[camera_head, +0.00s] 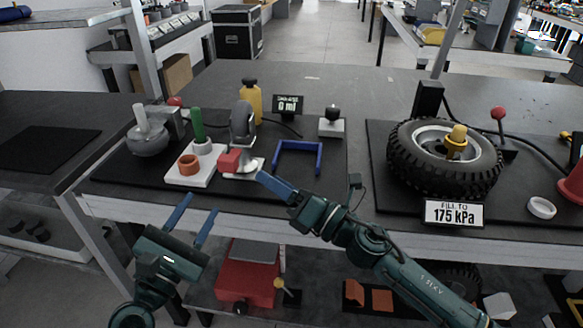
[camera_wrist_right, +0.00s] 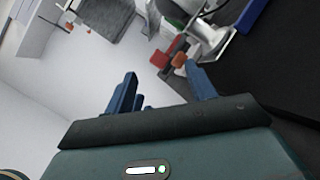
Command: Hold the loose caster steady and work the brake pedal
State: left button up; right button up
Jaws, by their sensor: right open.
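The caster (camera_head: 243,122) has a dark grey wheel and stands upright on a pale metal plate (camera_head: 250,168). A red brake pedal (camera_head: 230,160) sticks out at its lower left. My right gripper (camera_head: 263,178) reaches in from the right, its blue fingers beside the plate. In the right wrist view its fingers are apart and empty (camera_wrist_right: 163,85), with the caster's metal bracket (camera_wrist_right: 212,40) beyond them and the wheel cut off by the top edge. My left gripper (camera_head: 201,204) is open and empty in front of the table edge, below and left of the caster.
Left of the caster are a white tray (camera_head: 176,180) with a green-handled piece (camera_head: 197,125) and an orange ring (camera_head: 189,164), and a grey round-bodied tool (camera_head: 147,139). A yellow bottle (camera_head: 251,100) stands behind. A blue U-shaped holder (camera_head: 299,146) and large tyre (camera_head: 420,160) are right.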

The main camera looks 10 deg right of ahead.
aim_at(248, 153)
jog(key=w+d+n+g, duration=0.1)
jog(key=w+n, duration=0.1)
jog(key=n, duration=0.1)
jog(key=w+d+f+n+g, duration=0.1)
jog(key=w+n, duration=0.1)
jog(key=n, duration=0.1)
jog(key=w+d+n, duration=0.1)
jog(key=w+n, duration=0.1)
jog(key=n, duration=0.1)
jog(key=shift+w+d+f+n+g+h, duration=0.25)
jog(key=shift+n+g+h, duration=0.05)
jog(key=shift+n+g, duration=0.1)
jog(key=shift+w+a, duration=0.2)
jog(key=shift+w, duration=0.05)
jog(key=x, duration=1.2)
jog(key=shift+w+a, duration=0.1)
jog(key=shift+w, duration=0.05)
jog(key=shift+c, duration=0.3)
jog(key=shift+f, duration=0.1)
grip_shut()
